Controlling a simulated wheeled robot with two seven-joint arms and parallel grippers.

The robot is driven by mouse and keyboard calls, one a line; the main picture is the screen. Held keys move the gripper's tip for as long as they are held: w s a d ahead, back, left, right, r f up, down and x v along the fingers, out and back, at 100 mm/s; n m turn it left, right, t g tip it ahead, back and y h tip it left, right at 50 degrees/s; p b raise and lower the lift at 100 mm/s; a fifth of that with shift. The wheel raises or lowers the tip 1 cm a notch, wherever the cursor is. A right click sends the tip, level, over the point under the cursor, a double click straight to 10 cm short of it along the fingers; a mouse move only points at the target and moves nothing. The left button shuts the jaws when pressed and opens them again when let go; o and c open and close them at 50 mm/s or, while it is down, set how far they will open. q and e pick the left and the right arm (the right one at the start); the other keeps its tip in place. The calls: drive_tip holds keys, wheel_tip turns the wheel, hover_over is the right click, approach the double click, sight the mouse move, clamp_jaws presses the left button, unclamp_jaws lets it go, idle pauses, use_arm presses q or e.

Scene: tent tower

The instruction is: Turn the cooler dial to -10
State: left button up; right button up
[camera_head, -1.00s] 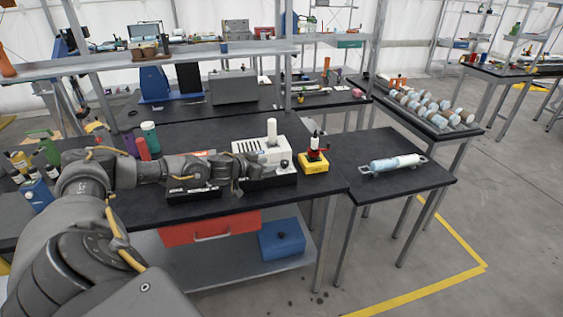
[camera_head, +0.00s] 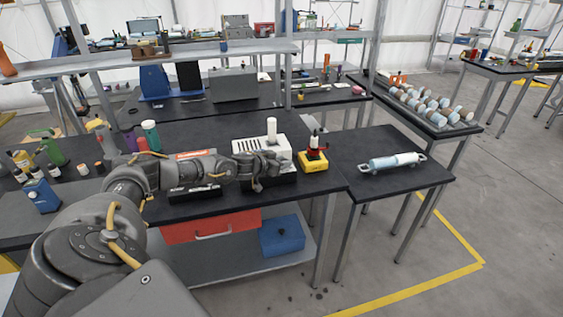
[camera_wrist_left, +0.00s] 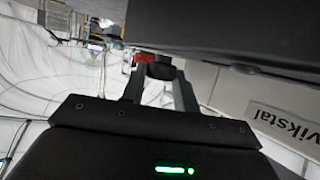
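The cooler is a white box (camera_head: 247,146) with a white cylinder on top and a black base, on the black workbench. My left gripper (camera_head: 281,163) is at its front right side and hides the dial in the head view. In the left wrist view the fingers (camera_wrist_left: 160,88) are apart, with a dark round knob (camera_wrist_left: 160,70), which looks like the dial, showing between their tips. I cannot tell whether they touch it. The dial's marks are not readable. The cooler's pale wall with lettering (camera_wrist_left: 285,118) is at the right of that view. My right gripper is not in view.
A yellow block with a red and black item (camera_head: 312,160) stands just right of the cooler. A side table (camera_head: 365,190) holds a pale blue cylinder (camera_head: 393,162). Bottles and a blue container (camera_head: 40,195) stand at the left. A shelf (camera_head: 190,50) runs behind the bench.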

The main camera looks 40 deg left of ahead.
use_arm(q)
drive_tip(key=c, duration=0.3)
drive_tip(key=shift+d+r+n+y+p, duration=0.1)
drive_tip(key=shift+d+n+y+p, duration=0.1)
drive_tip(key=shift+n+y+p, duration=0.95)
drive_tip(key=shift+c, duration=0.2)
drive_tip(key=shift+d+n+y+p, duration=0.15)
drive_tip(key=shift+n+y+p, duration=0.5)
drive_tip(key=shift+n+y, duration=0.3)
drive_tip(key=shift+d+f+n+g+y, duration=0.1)
drive_tip(key=shift+f+n+g+y, duration=0.1)
drive_tip(key=shift+n+g+y, duration=0.55)
drive_tip(key=n+g+y, duration=0.1)
drive_tip(key=y, duration=0.1)
drive_tip(key=n+y, duration=0.2)
drive_tip(key=shift+w+d+g, duration=0.2)
drive_tip(key=shift+g, duration=0.15)
drive_tip(key=shift+n+g+y, duration=1)
drive_tip(key=shift+n+y, duration=0.05)
drive_tip(key=shift+n, duration=0.3)
drive_tip(key=shift+w+g, duration=0.1)
drive_tip(key=shift+g, duration=0.2)
drive_tip(key=shift+r+n+y, duration=0.1)
drive_tip(key=shift+n+y, duration=0.2)
drive_tip(key=shift+n, duration=0.1)
